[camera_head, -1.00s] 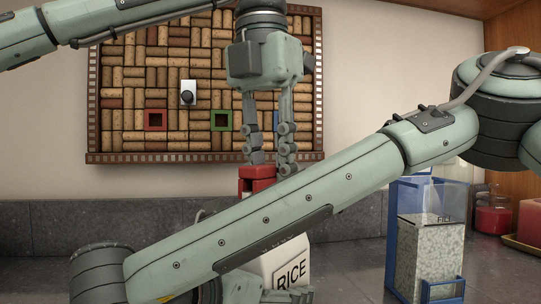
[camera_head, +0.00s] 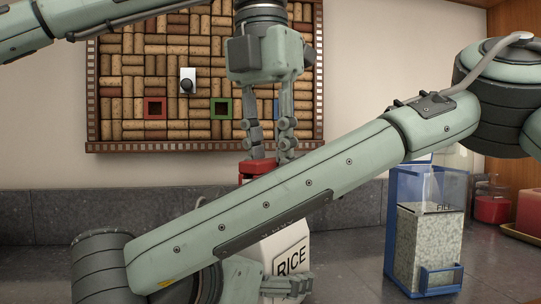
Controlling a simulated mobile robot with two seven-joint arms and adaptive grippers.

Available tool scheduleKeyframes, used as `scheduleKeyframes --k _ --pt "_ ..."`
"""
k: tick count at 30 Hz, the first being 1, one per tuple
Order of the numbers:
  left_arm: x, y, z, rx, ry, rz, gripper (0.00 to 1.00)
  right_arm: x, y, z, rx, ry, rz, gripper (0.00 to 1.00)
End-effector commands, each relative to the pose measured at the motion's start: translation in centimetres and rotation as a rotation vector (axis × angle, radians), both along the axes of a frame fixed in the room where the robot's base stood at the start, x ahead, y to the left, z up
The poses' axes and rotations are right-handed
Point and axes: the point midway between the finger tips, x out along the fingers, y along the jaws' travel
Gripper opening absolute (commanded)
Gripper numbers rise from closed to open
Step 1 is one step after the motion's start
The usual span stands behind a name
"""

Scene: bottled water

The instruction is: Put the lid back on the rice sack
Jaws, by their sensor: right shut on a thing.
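The white rice sack (camera_head: 291,243), with a "RICE" label, stands below. A long arm link of mine hides much of the sack, its top and the lower edge of the lid, so the gap between them cannot be seen.
A blue-framed clear container (camera_head: 430,232) with speckled fill stands on the dark counter (camera_head: 345,262) to the right. A red jar (camera_head: 491,208) and a tray (camera_head: 522,233) with a red item are farther right. A cork board (camera_head: 175,100) hangs behind.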

Motion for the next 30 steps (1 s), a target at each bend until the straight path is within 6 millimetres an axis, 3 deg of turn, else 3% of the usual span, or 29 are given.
scheduleKeyframes --k 6,7,12,23,30 --pt "0.0 0.0 -0.5 0.001 0.001 0.0 0.06 0.0 0.0 -0.1 -0.001 0.003 0.0 0.1" --pt "0.0 0.0 -0.5 0.0 0.0 0.0 0.26 0.0 0.0 -0.1 -0.001 0.003 0.0 0.1" --pt "0.0 0.0 -0.5 0.001 0.001 0.0 0.47 0.0 0.0 -0.1 -0.001 0.003 0.0 0.09" --pt "0.0 0.0 -0.1 0.0 0.0 0.0 0.48 0.0 0.0 -0.1 -0.001 0.003 0.0 0.09" --pt "-0.4 0.1 3.4 -0.002 -0.002 0.002 0.48 0.0 0.0 -0.1 -0.001 0.003 0.0 0.09"
